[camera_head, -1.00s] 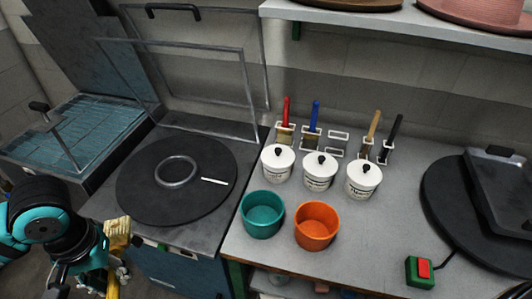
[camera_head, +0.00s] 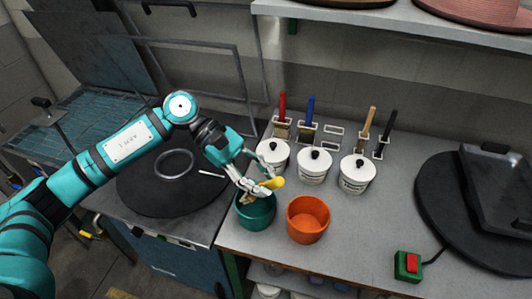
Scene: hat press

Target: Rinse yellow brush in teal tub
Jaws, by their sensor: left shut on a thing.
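My left gripper (camera_head: 256,187) is shut on the yellow brush (camera_head: 275,183), whose yellow handle end sticks out to the right of the fingers. The brush's pale bristle end is partly hidden by the fingers and shows at the teal tub's left back rim. The teal tub (camera_head: 256,215) stands at the left front of the grey bench, directly under the gripper. I cannot tell how deep the bristles reach into it. My right gripper is out of view.
An orange tub (camera_head: 307,220) stands close to the right of the teal one. Several white lidded pots (camera_head: 314,168) stand just behind. Brushes with red (camera_head: 282,106), blue, tan and black handles stand in wire holders. A green box with a red button (camera_head: 408,265) is at front right.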

